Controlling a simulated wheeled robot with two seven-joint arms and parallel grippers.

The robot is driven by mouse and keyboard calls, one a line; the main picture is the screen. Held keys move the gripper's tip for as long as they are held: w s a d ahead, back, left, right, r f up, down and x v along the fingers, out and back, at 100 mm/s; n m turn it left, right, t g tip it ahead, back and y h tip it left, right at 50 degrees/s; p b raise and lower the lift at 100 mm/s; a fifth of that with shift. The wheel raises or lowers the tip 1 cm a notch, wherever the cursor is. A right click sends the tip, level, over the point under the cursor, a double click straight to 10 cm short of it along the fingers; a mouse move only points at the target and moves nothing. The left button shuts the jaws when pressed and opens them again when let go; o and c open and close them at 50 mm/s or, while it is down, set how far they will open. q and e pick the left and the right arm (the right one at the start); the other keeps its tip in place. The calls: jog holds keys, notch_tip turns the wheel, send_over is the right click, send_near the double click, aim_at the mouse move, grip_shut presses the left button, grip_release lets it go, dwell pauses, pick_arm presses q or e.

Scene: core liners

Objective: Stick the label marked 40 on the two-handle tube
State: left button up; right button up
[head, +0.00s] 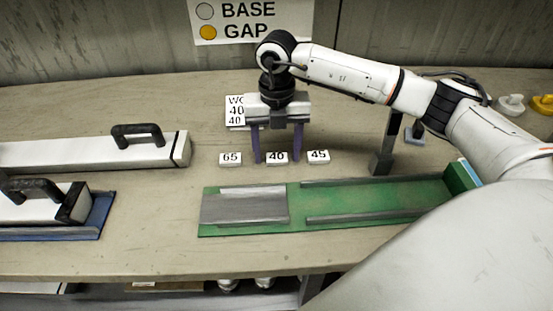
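The label marked 40 (277,158) is a small white block on the table, between the labels marked 65 (230,159) and 45 (318,156). My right gripper (277,154) is open, pointing down, with one purple finger on each side of the 40 label. Whether the fingers touch it, I cannot tell. Two white tubes with black handles lie at the left: a rear tube (80,153) and a front tube (35,211). Each shows one handle and runs out of view on the left, so I cannot tell which has two. My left gripper is not in view.
The front tube lies on a blue tray (85,233). A green tray (380,197) with grey rails lies in front of the labels. A white card (235,112) stands behind my gripper. A sign reading BASE and GAP (250,20) is on the wall.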

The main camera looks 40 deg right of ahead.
aim_at(277, 157)
jog(key=c, duration=0.9)
jog(key=shift+r+p, duration=1.6)
jog(key=shift+r, duration=1.4)
